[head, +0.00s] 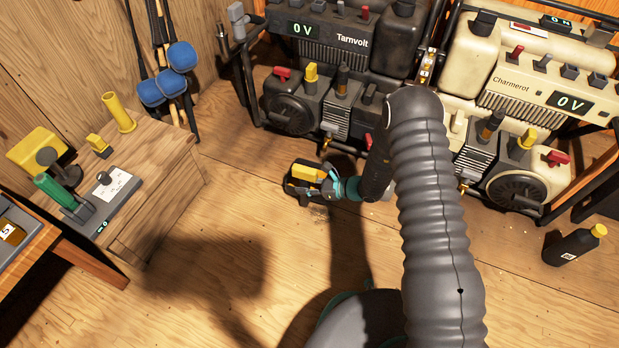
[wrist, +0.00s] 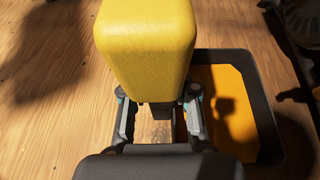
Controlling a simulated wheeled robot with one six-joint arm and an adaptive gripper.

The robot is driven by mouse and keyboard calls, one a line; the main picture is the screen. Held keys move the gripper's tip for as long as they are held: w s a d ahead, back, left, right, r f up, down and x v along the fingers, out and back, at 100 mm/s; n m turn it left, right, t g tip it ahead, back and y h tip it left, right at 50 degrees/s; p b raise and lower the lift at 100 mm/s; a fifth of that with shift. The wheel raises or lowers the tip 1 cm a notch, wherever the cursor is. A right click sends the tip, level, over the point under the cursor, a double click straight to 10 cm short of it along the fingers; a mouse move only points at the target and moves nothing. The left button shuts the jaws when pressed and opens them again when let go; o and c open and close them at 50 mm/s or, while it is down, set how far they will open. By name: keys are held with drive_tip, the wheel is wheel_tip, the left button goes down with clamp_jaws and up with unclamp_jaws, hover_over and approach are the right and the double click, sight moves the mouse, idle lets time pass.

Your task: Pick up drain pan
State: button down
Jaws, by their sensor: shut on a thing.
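The drain pan (head: 291,194) is a small dark tray on the wooden floor in front of the dark machine. In the wrist view its black rim (wrist: 265,100) surrounds an orange-yellow inside. A yellow block, which looks like its handle (wrist: 147,45), rises close to the camera and hides part of the pan. My gripper (head: 328,186) reaches the pan from the right. In the wrist view my gripper (wrist: 158,100) is shut on the dark stem under the yellow handle, one finger on each side. I cannot tell whether the pan touches the floor.
A dark generator (head: 335,50) and a cream generator (head: 545,95) stand behind. A wooden box with controls (head: 165,190) is at left. A black bottle with a yellow cap (head: 574,247) stands at right. Floor between the box and pan is clear.

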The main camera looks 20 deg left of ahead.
drive_tip(key=s+a, duration=0.1)
drive_tip(key=s, duration=2.2)
drive_tip(key=shift+s+a+b, duration=0.35)
drive_tip(key=shift+a, duration=0.05)
drive_tip(key=shift+s+r, duration=0.1)
